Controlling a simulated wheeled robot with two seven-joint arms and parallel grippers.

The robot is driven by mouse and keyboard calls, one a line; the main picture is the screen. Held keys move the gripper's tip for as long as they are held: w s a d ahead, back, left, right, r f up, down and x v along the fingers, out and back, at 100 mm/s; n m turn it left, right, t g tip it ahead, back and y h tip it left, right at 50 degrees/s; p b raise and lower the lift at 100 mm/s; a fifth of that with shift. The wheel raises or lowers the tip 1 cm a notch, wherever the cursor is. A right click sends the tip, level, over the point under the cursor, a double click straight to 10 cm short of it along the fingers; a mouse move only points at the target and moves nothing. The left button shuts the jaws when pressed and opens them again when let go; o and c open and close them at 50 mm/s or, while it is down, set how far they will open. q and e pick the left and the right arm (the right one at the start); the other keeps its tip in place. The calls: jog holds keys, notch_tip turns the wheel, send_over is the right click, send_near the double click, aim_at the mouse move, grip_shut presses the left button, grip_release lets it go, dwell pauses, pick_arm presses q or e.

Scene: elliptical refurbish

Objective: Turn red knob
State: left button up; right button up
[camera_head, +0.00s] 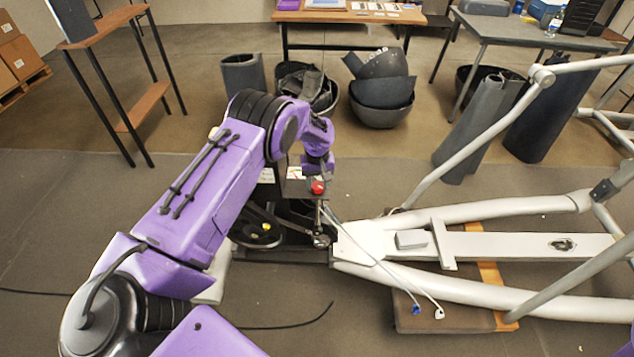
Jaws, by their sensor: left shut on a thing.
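The red knob (318,188) is a small red ball-like piece on the dark upright part of the elliptical machine (380,240). My left arm comes in from the left, and its gripper (318,176) points down at the knob from above. The gripper is shut on the red knob. Its fingers are small here and mostly hidden by the purple wrist. My right gripper is not in view.
Black bins (382,100), a wooden table (350,15) and a shelf (100,25) stand behind.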

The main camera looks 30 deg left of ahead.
aim_at(317, 185)
pick_arm(q)
jog(key=shift+n, duration=2.2)
jog(key=o, duration=1.1)
jog(key=shift+c, duration=0.2)
notch_tip(317, 185, up, 11)
jog(key=shift+f+b, duration=0.2)
jog(key=shift+b, duration=0.15)
jog(key=shift+s, duration=0.1)
